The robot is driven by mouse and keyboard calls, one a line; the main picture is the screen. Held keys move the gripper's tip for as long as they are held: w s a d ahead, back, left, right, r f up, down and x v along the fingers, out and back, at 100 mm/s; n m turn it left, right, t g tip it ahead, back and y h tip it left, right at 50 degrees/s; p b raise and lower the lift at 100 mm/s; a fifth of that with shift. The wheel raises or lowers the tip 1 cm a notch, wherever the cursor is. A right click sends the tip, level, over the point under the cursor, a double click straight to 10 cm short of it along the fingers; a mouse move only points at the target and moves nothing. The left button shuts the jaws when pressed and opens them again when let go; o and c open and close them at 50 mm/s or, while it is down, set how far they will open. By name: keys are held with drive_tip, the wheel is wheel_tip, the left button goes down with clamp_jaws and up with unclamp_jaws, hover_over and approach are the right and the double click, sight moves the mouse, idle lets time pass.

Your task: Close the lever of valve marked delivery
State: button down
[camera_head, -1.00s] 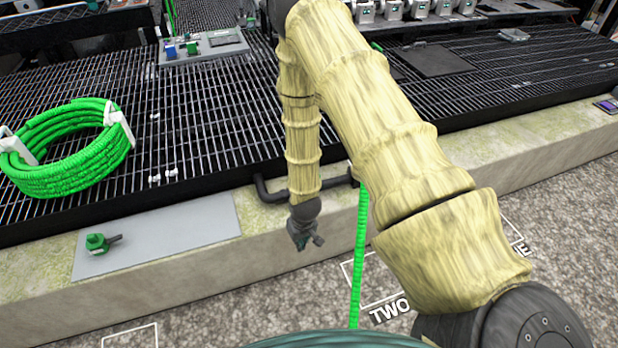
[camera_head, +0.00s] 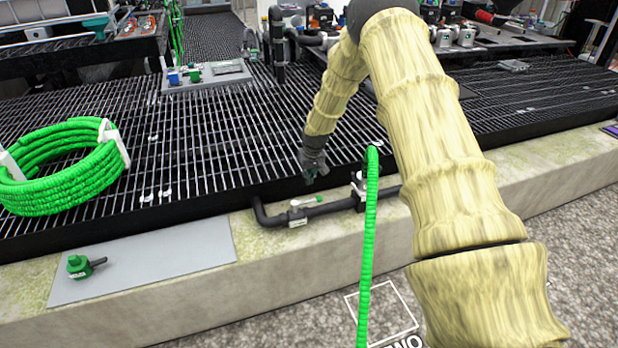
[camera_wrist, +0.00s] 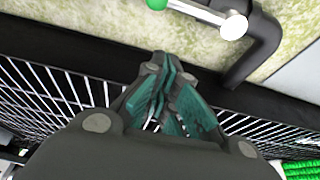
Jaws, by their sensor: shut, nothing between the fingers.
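A small valve (camera_head: 297,216) with a pale tag sits on the black pipe (camera_head: 330,209) along the concrete ledge; I cannot read its marking. Its pale lever (camera_head: 305,201) has a green tip and lies roughly along the pipe, pointing right. The lever (camera_wrist: 200,12) also shows at the top of the wrist view, with a green end. My gripper (camera_head: 314,178) points down above the grating edge, just behind the pipe and apart from the lever. In the wrist view my gripper (camera_wrist: 165,95) has its fingers together, empty.
A green hose (camera_head: 367,240) rises to a second fitting (camera_head: 360,186) on the pipe's right, close to my arm. A coiled green hose (camera_head: 60,165) lies on the grating at left. A grey plate (camera_head: 150,265) with a green fitting (camera_head: 78,266) lies on the ledge.

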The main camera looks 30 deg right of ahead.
sight(307, 202)
drive_tip(key=b+x, duration=0.1)
drive_tip(key=x, duration=0.6)
drive_tip(key=shift+s+a+r, duration=0.15)
drive_tip(key=shift+s+r, duration=0.05)
drive_tip(key=shift+s, duration=0.45)
drive_tip(key=shift+s+a+r, duration=0.15)
drive_tip(key=shift+s+a, duration=0.05)
drive_tip(key=shift+s, duration=0.45)
drive_tip(key=shift+s+a+r, duration=0.15)
drive_tip(key=shift+s+r, duration=0.05)
drive_tip(key=shift+s, duration=0.45)
